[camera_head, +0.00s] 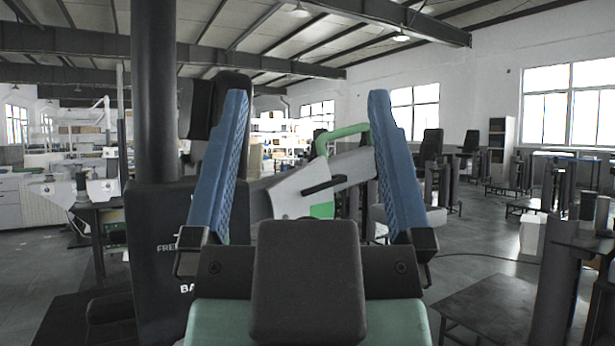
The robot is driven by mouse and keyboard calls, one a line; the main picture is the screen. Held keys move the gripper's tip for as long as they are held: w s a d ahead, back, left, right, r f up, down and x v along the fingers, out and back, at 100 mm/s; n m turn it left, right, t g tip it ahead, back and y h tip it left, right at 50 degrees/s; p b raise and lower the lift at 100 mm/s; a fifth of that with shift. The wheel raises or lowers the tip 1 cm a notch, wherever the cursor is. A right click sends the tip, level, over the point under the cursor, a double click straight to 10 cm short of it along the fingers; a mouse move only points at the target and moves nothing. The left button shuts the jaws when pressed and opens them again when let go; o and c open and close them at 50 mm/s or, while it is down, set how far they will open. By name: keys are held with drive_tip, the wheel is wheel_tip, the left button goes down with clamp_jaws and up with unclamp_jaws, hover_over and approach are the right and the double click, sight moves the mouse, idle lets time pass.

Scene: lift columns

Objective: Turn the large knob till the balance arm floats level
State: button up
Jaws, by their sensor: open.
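My gripper (307,95) is in the middle of the view, its two blue fingers pointing up and spread wide apart. It is open, and nothing is seen held between the fingers. Behind it a light grey balance arm (348,168) with a dark slot-like bar slopes up to the right. Its ends are partly hidden by my fingers. A green loop handle (341,134) shows at its upper right. A dark rounded part (199,106) beside the column is partly covered by the left finger; I cannot tell whether it is the large knob.
A thick dark column (153,90) rises at the left above a black panel (160,215) with partly hidden white lettering. A dark low platform (495,312) and posts stand at the right. Benches and shelves fill the hall behind.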

drive_tip(key=shift+o, duration=0.3)
idle(0.6)
drive_tip(key=w+a+f+m+g+y+p, duration=0.3)
drive_tip(key=w+f+m+g+p, duration=0.15)
drive_tip(key=f, duration=0.25)
drive_tip(key=w+a+f+m+g+y+p, duration=0.3)
drive_tip(key=w+f+m+y+p, duration=0.15)
drive_tip(key=w+f+p, duration=0.2)
drive_tip(key=s+a+f+m+g+y+p, duration=0.1)
drive_tip(key=s+f+m+g+p, duration=0.2)
drive_tip(key=f+m, duration=0.5)
drive_tip(key=s+a+f+m+g+y+p, duration=0.1)
drive_tip(key=s+f+m+p, duration=0.3)
drive_tip(key=f+m, duration=0.45)
drive_tip(key=p+x, duration=0.2)
drive_tip(key=x, duration=1.1)
drive_tip(key=shift+w+f, duration=0.2)
drive_tip(key=shift+w, duration=0.2)
drive_tip(key=shift+d+h, duration=0.15)
drive_tip(key=shift+h, duration=0.1)
drive_tip(key=c, duration=1.2)
